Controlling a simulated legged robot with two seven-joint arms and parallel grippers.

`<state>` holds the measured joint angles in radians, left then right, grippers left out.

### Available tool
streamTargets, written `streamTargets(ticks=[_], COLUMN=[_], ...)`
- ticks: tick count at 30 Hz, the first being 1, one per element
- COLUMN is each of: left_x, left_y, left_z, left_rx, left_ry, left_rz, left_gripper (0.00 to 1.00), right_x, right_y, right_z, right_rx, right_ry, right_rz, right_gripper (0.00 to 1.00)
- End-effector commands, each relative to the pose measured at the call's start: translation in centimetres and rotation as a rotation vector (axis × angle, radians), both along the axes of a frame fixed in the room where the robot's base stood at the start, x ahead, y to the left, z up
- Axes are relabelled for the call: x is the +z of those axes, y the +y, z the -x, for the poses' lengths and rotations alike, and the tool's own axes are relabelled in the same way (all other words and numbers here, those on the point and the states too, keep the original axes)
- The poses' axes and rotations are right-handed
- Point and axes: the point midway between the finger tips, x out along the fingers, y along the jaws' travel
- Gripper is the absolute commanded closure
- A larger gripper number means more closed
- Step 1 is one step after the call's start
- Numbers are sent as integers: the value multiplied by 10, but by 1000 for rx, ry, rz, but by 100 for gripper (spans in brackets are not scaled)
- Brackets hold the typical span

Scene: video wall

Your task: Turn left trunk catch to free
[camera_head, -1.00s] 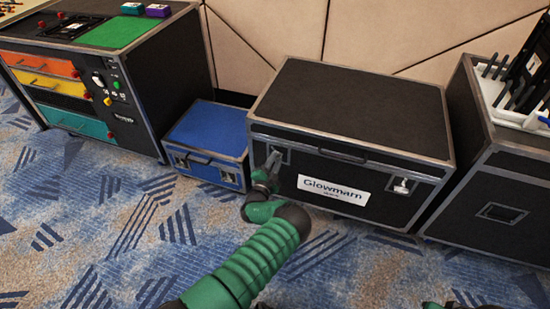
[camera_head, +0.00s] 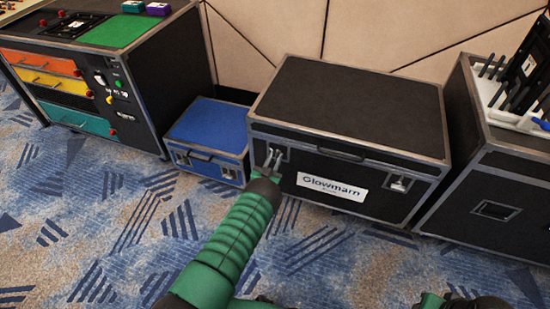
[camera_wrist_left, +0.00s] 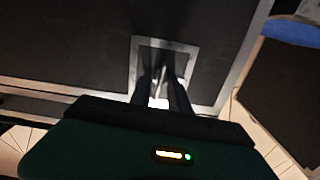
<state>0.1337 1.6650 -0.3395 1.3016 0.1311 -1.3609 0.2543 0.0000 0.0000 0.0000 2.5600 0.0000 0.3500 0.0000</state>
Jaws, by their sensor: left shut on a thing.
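The black trunk (camera_head: 360,108) with metal edges and a "Glowmarn" label stands on the carpet, lid down. Its left catch sits in a metal recess on the front, mostly hidden by my gripper in the head view. My left gripper (camera_head: 273,158) is at that catch, its fingers pointing into the recess. In the left wrist view, the fingers (camera_wrist_left: 165,92) are shut on the left catch (camera_wrist_left: 158,102), inside the square metal frame (camera_wrist_left: 134,62). The right catch (camera_head: 398,184) shows uncovered in its own recess. A small part of my right arm shows at the bottom edge of the head view.
A blue case (camera_head: 208,130) stands just left of the trunk, beside a black cabinet (camera_head: 150,85) with coloured drawers. Another black case (camera_head: 495,165) with a white rack (camera_head: 515,118) stands close on the right. The carpet (camera_head: 100,220) in front is clear.

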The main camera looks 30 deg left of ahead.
Motion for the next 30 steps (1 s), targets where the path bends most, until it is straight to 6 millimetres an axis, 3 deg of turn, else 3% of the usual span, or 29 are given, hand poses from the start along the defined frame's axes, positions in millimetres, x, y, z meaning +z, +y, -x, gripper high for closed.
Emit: streamTargets(ticks=[21, 22, 30], left_x=[-6, -6, -2], left_y=[-2, -2, -1], left_z=[2, 2, 2], left_rx=[-2, -2, -1], left_ry=[-5, -5, -11], left_rz=[76, 76, 73], left_gripper=[100, 74, 72], right_x=[1, 1, 2], right_y=[0, 0, 0], right_z=[0, 0, 0], right_rx=[0, 0, 0], right_ry=[0, 0, 0], right_rz=[0, 0, 0], right_gripper=[64, 64, 64])
